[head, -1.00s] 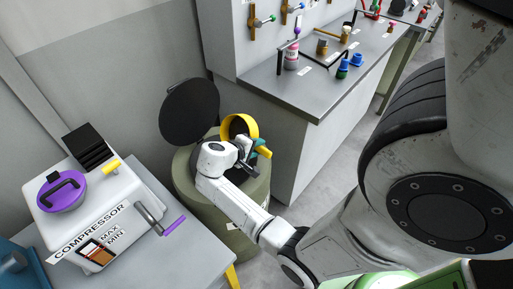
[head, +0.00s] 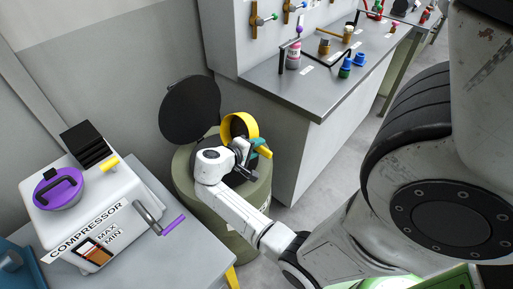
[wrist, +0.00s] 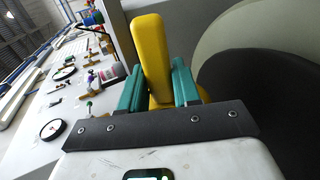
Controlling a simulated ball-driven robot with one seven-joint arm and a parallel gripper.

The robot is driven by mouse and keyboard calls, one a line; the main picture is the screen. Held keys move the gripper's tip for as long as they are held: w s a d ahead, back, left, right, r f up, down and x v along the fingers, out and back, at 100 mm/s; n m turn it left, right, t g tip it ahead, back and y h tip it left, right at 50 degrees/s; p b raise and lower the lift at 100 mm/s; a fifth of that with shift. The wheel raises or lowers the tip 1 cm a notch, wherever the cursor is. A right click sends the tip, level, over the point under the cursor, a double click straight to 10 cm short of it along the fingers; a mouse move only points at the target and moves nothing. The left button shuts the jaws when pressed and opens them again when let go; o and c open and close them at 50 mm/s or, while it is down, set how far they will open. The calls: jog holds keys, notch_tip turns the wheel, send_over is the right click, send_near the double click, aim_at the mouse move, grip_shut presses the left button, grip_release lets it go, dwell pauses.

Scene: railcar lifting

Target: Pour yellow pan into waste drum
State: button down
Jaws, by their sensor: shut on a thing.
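The yellow pan (head: 238,122) is held tilted up on its side above the waste drum, with its round rim showing in the head view. The olive waste drum (head: 257,193) stands open, its dark round lid (head: 190,108) raised behind it. My gripper (head: 258,155) is over the drum's opening and shut on the pan's handle. In the wrist view the yellow handle (wrist: 152,55) stands between the teal fingers (wrist: 157,90). The pan's inside and any contents cannot be made out.
A white compressor (head: 85,205) with a purple cap (head: 58,190) stands on a grey table at left. A grey-topped workbench (head: 315,85) with bottles and fittings is behind and right of the drum. Clear floor (head: 345,150) lies right of the bench.

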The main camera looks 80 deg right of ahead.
jog(key=shift+w+a+f+g+h+b, duration=0.3)
jog(key=shift+a+g+h+b, duration=0.45)
jog(key=shift+b, duration=0.9)
jog(key=r+t+y+p, duration=0.1)
jog(key=p, duration=0.2)
jog(key=r+t+y+p, duration=0.1)
jog(key=y+p, duration=0.1)
jog(key=p, duration=0.1)
jog(key=r+t+y+p, duration=0.1)
jog(key=t+y+p, duration=0.1)
jog(key=p, duration=0.1)
jog(key=shift+d+r+y+p, duration=0.1)
jog(key=shift+d+y+p, duration=0.15)
jog(key=shift+p, duration=0.05)
jog(key=shift+r, duration=0.1)
